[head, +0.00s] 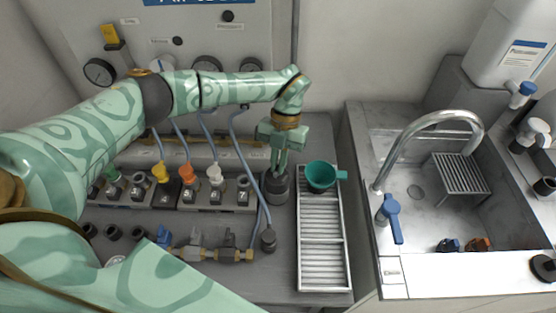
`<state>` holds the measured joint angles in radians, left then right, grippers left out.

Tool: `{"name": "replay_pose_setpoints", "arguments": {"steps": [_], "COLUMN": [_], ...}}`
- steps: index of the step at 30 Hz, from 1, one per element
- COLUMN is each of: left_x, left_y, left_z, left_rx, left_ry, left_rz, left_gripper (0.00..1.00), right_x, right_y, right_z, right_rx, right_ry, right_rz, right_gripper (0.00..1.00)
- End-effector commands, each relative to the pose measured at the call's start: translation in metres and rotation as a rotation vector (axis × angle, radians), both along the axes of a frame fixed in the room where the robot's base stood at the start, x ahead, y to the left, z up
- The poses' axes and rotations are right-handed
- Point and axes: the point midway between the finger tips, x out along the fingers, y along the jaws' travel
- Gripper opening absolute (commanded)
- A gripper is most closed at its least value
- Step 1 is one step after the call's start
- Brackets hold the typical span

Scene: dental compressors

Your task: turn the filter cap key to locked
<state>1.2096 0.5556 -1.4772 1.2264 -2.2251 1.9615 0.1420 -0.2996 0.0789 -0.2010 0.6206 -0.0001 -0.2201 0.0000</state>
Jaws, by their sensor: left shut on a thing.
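My left gripper (279,168) is above a dark round cap (278,188) beside the drain rack. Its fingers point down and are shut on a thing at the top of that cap. The thing between the fingers, likely the key, is mostly hidden, so I cannot tell which way it is turned. My right gripper is not in the head view.
A teal cup (321,176) sits on the slatted rack (322,240) just right of the gripper. Hoses and a numbered valve block (217,197) stand to the left. A sink with a curved faucet (436,117) is at the right.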

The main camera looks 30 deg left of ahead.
Motion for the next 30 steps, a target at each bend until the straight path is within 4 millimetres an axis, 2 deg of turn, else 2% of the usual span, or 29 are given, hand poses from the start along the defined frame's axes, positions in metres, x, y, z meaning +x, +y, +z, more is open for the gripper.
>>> {"name": "replay_pose_setpoints", "arguments": {"steps": [28,30], "left_x": [0.0001,0.0001], "left_y": [0.0002,0.0002], "left_z": [0.0002,0.0002], "left_rx": [0.0,0.0], "left_ry": [0.0,-0.001], "left_rz": [0.002,0.002], "left_gripper": [0.0,0.21], "right_x": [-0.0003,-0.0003], "right_y": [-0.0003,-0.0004], "right_z": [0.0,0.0], "right_rx": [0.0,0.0], "right_ry": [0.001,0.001], "right_rz": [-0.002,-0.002], "right_gripper": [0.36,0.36]}}
